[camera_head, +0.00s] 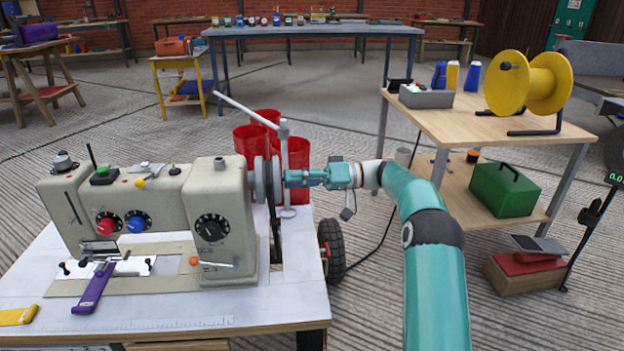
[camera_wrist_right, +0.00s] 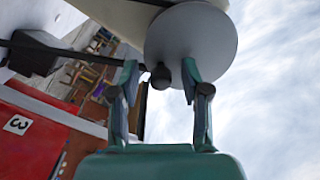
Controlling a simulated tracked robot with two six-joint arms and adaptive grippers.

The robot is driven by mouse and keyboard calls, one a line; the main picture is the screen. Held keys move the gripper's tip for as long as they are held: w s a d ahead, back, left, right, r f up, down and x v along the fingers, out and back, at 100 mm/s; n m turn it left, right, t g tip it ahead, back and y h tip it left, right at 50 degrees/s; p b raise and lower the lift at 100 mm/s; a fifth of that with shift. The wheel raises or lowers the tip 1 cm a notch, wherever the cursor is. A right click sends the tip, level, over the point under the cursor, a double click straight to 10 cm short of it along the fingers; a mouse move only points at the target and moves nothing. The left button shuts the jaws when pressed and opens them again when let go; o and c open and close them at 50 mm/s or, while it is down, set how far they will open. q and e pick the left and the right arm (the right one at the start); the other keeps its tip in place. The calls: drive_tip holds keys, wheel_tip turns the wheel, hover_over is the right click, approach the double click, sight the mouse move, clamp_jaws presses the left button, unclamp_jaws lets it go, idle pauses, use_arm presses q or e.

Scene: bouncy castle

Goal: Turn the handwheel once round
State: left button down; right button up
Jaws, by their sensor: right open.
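The handwheel (camera_head: 260,180) is a grey disc on the right side of the beige sewing machine (camera_head: 215,195). In the right wrist view the wheel (camera_wrist_right: 190,30) is a pale grey round face at the top, with a small dark knob (camera_wrist_right: 160,77) near its edge. My right gripper (camera_head: 288,178) is beside the wheel, pointing at its face from the right. In the wrist view its two teal fingers (camera_wrist_right: 160,85) are apart, with the knob between their tips. I cannot tell whether either finger touches it. My left gripper is not in view.
A grey post (camera_head: 285,150) with a slanted bar stands close by the wheel and gripper. Red bins (camera_head: 296,152) stand behind. A purple-handled tool (camera_head: 93,288) lies on the machine's table (camera_head: 180,320). A side table (camera_head: 450,125) with a yellow spool (camera_head: 510,85) is at right.

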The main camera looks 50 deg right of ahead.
drive_tip(key=v, duration=1.1)
drive_tip(key=shift+s+d, duration=0.2)
drive_tip(key=shift+d, duration=0.05)
drive_tip(key=shift+f, duration=0.1)
